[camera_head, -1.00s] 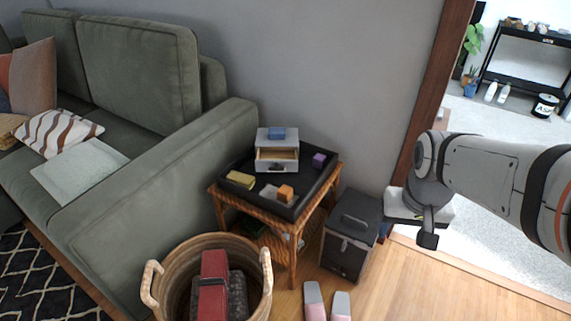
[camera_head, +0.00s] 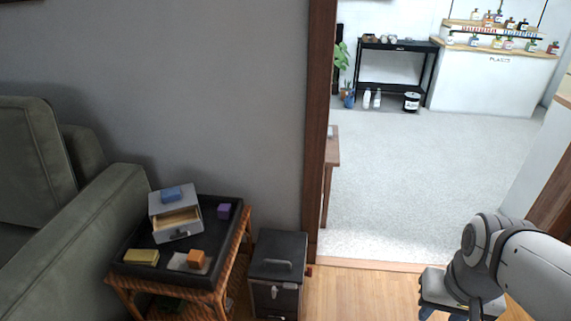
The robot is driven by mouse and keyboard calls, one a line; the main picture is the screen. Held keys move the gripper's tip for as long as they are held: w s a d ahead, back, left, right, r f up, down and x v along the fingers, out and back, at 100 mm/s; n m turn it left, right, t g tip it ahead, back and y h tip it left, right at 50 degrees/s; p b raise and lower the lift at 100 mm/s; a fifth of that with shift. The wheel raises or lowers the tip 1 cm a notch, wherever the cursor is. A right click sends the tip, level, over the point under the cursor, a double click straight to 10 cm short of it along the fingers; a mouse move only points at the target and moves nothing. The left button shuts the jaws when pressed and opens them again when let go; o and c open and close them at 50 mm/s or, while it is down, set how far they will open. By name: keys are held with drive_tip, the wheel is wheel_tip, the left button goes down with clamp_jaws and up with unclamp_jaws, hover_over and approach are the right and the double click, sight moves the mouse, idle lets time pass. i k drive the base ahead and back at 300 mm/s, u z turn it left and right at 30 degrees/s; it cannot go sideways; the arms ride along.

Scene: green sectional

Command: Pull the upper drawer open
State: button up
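A small light-grey drawer cabinet (camera_head: 160,206) stands on the black tray at the lower left. A drawer (camera_head: 178,220) of it sticks out toward me, its light wooden inside showing, with a dark handle on its grey front. I cannot tell whether another drawer sits below it. A blue block (camera_head: 171,194) lies on top of the cabinet. My gripper (camera_head: 458,305) is at the lower right, far from the cabinet and touching nothing there. Its fingers are partly cut off by the bottom edge, so I cannot tell whether they are open.
The black tray (camera_head: 133,243) on a wicker side table also holds a yellow block (camera_head: 141,257), an orange block (camera_head: 196,259) and a purple block (camera_head: 224,211). A dark box (camera_head: 278,263) stands beside the table. A green sofa (camera_head: 75,225) is left; bare floor (camera_head: 365,293) lies right.

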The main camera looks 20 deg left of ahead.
sight(184, 222)
drive_tip(key=z, duration=0.9)
drive_tip(key=k, duration=2.4)
drive_tip(key=u, duration=1.15)
drive_tip(key=i, duration=1)
drive_tip(key=u, duration=0.1)
